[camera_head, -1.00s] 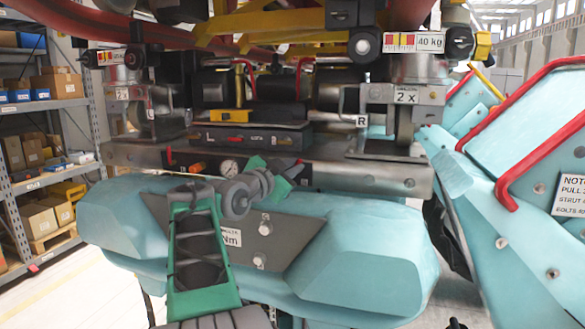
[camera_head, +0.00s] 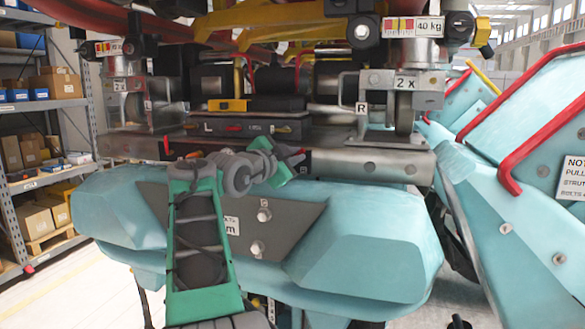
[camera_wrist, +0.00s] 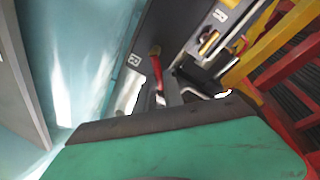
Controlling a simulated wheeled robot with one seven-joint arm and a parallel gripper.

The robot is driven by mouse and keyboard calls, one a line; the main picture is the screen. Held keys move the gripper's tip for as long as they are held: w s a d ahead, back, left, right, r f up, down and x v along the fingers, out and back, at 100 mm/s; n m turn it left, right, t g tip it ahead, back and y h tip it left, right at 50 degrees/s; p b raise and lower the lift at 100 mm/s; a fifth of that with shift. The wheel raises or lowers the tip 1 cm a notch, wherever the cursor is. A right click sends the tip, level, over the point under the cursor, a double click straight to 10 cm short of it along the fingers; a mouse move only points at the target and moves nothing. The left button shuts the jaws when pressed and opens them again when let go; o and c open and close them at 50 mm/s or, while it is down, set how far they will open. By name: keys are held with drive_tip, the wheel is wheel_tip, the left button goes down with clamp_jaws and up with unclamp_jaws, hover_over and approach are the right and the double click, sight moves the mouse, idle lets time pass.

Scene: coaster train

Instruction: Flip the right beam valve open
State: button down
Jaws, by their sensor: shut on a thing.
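The exact contact is hidden by the green finger. In the head view my gripper (camera_head: 290,163) is at the front face of the steel beam (camera_head: 375,168), right of its middle, and a bit of red shows by the fingertips. My arm covers part of the beam there.
A teal fairing (camera_head: 350,235) bulges out below the beam. A black box (camera_head: 248,127) sits above it. A bracket with a wheel (camera_head: 403,110) stands to the right, and teal panels with red rails (camera_head: 480,125) lie beyond. Shelving (camera_head: 40,120) is at the left.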

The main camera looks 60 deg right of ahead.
drive_tip(key=f+m+b, duration=0.1)
drive_tip(key=m+b, duration=0.1)
drive_tip(key=s+m+y+b, duration=0.1)
drive_tip(key=m+b, duration=0.1)
drive_tip(key=b, duration=0.1)
drive_tip(key=shift+f+t, duration=0.3)
drive_tip(key=shift+f, duration=0.05)
drive_tip(key=shift+s+d+f+m+t+y+b, duration=0.1)
drive_tip(key=shift+f+m+t+y+b, duration=0.15)
drive_tip(key=shift+m+b, duration=0.6)
drive_tip(key=shift+f+m+t+y+b, duration=0.1)
drive_tip(key=shift+m+t+b, duration=0.25)
drive_tip(key=shift+m+b, duration=0.45)
drive_tip(key=c, duration=1.5)
unclamp_jaws()
drive_tip(key=shift+o, duration=0.2)
drive_tip(key=b+v, duration=0.1)
drive_tip(key=v, duration=0.7)
